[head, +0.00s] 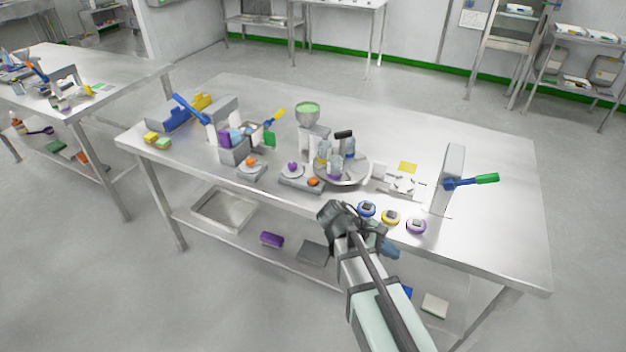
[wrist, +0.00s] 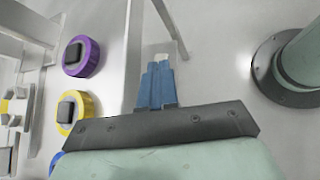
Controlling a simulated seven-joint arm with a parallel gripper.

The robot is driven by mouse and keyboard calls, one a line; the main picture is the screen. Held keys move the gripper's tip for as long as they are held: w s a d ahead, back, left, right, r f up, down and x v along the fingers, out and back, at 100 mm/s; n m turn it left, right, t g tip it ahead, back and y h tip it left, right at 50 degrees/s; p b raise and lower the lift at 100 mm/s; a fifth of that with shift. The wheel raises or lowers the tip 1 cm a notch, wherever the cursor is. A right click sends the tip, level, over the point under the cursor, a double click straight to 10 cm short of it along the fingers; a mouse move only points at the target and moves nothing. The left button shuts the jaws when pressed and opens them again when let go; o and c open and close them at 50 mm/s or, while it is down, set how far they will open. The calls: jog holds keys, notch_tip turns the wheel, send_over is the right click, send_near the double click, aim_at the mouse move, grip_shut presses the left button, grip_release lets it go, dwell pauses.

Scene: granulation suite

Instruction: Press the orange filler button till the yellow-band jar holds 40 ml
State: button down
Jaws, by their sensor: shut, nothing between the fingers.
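The filler with a green-filled funnel (head: 307,112) stands behind a round turntable (head: 358,181) in the head view. Clear jars stand on the turntable. A purple-banded jar (head: 335,172) is at the front, and a jar with yellowish colour (head: 323,157) is behind it to the left. The fill level is too small to read. An orange button (head: 313,181) sits on a grey base in front of the turntable. Another orange knob (head: 251,161) sits further left. My gripper (head: 391,251) is shut and empty, off the table's front edge; its blue fingers show in the wrist view (wrist: 160,62).
Blue (head: 366,209), yellow (head: 391,217) and purple (head: 416,226) ringed pucks line the front edge. A grey upright panel with a blue-and-green handle (head: 484,179) stands at the right. A purple knob (head: 292,168) is beside the front orange button. The table's right end is bare.

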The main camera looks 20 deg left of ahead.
aim_at(311, 181)
jog(key=w+a+r+t+y, duration=0.1)
jog(key=w+a+r, duration=0.1)
jog(key=a, duration=0.3)
jog(key=w+a+r+n+t, duration=0.1)
jog(key=w+a+r, duration=0.2)
jog(key=a+r, duration=0.1)
jog(key=w+a+r+n+t+y, duration=0.1)
jog(key=w+a+r, duration=0.1)
jog(key=a, duration=0.3)
jog(key=shift+w+a+r+y, duration=0.3)
jog(key=shift+w+r, duration=0.1)
jog(key=shift+w, duration=0.05)
jog(key=w+a+r+n+t+y, duration=0.1)
jog(key=w+a+r, duration=0.1)
jog(key=a+r, duration=0.2)
jog(key=w+a+r+n+t+y, duration=0.1)
jog(key=a+r, duration=0.3)
jog(key=a, duration=0.6)
jog(key=shift+w+a+r+y, duration=0.4)
jog(key=shift+w+y, duration=0.15)
jog(key=shift+y, duration=0.25)
jog(key=shift+f, duration=0.15)
jog(key=shift+f, duration=4.25)
jog(key=shift+f, duration=0.95)
jog(key=shift+r, duration=0.95)
